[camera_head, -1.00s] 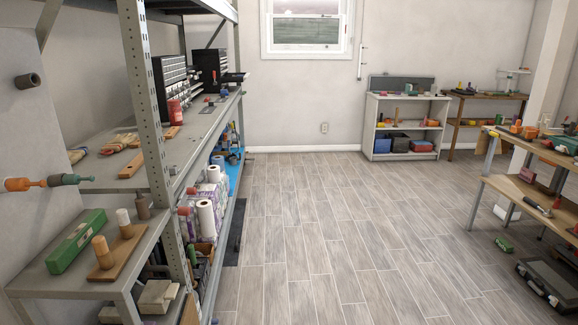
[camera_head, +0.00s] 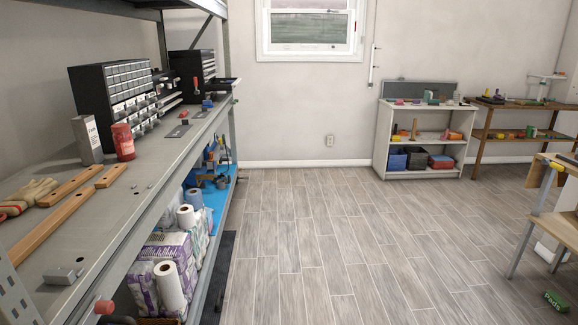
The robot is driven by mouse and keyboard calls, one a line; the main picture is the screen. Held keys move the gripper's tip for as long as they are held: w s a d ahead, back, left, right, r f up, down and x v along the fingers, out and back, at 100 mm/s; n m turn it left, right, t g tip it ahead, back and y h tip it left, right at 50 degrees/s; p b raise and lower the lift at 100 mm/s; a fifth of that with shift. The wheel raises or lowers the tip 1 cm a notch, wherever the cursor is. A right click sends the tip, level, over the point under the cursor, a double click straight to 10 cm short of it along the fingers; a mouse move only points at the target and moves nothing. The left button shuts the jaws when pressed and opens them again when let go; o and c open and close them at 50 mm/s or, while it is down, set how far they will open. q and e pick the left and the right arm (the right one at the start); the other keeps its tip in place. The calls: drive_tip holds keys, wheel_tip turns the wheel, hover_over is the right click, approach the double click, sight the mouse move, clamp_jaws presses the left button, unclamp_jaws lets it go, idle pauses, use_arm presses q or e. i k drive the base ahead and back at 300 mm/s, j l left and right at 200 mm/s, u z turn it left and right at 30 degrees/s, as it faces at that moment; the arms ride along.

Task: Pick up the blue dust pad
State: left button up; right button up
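I cannot clearly make out a blue dust pad. A bright blue sheet (camera_head: 218,192) lies on the lower level of the grey rack at left, with tools on it. A blue bin (camera_head: 397,161) sits on the bottom shelf of the white unit at the back. A small green box marked "Pads" (camera_head: 556,302) lies on the floor at the lower right. Neither of my grippers is in view.
The metal rack (camera_head: 150,185) runs along the left, holding drawer cabinets, a red bottle (camera_head: 123,142), wooden pieces and paper rolls (camera_head: 170,286). A workbench (camera_head: 545,215) stands at right. The wood-look floor (camera_head: 310,235) between them is clear.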

sight(208, 104)
drive_tip(key=i, duration=1.85)
drive_tip(key=i+l+u, duration=0.15)
drive_tip(key=i+u, duration=0.25)
drive_tip(key=i, duration=0.3)
drive_tip(key=i+l+u, duration=0.45)
drive_tip(key=i, duration=0.2)
drive_tip(key=i+l+u, duration=0.4)
drive_tip(key=i+l, duration=0.15)
drive_tip(key=i, duration=0.1)
